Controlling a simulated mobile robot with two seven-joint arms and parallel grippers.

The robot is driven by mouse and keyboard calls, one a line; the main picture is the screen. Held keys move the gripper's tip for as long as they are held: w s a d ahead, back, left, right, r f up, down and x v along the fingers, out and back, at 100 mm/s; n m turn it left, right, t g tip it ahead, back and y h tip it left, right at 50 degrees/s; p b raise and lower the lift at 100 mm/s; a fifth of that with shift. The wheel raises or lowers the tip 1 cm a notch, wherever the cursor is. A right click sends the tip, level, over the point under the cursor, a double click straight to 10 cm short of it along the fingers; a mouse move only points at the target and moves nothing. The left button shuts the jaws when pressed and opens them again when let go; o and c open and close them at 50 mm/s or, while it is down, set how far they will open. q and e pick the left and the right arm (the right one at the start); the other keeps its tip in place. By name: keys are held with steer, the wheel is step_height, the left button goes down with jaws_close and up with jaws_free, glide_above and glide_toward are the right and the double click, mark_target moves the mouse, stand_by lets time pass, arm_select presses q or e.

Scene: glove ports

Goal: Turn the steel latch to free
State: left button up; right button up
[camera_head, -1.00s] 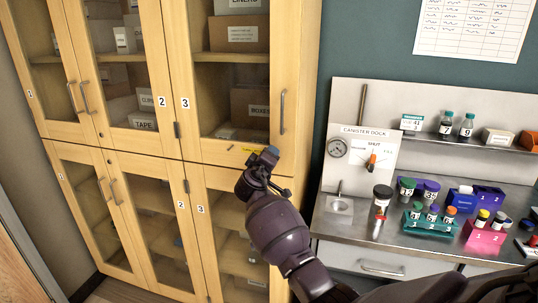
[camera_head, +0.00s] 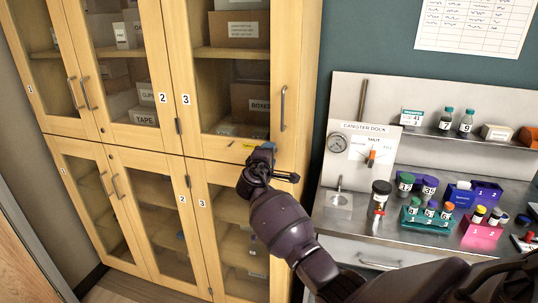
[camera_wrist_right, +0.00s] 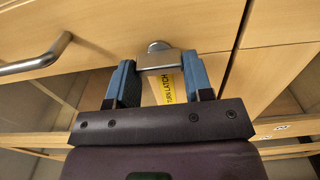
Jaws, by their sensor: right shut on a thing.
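The steel latch (camera_wrist_right: 158,58) shows in the right wrist view as a small grey bar with a round knob, on the pale wood of the cabinet. A yellow label (camera_wrist_right: 169,88) reading "TURN LATCH" is just below it. My right gripper (camera_wrist_right: 159,66) has its two blue fingers on either side of the latch and is shut on it. In the head view my right gripper (camera_head: 262,151) is at the cabinet, below upper door 3, and hides the latch. My left gripper is in neither view.
A bar handle (camera_wrist_right: 36,58) sits left of the latch. Cabinet 3 (camera_head: 297,75) has glass doors, shut. To the right, a steel bench (camera_head: 345,228) carries a canister dock (camera_head: 362,150), a dark-lidded jar (camera_head: 381,190) and racks of vials (camera_head: 428,218).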

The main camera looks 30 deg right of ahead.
stand_by(0.3)
steer(key=o, duration=0.9)
steer(key=shift+s, duration=0.1)
steer(key=b+v, duration=0.1)
steer(key=v, duration=0.9)
steer(key=shift+s+a+b, duration=0.25)
steer(key=shift+b, duration=0.05)
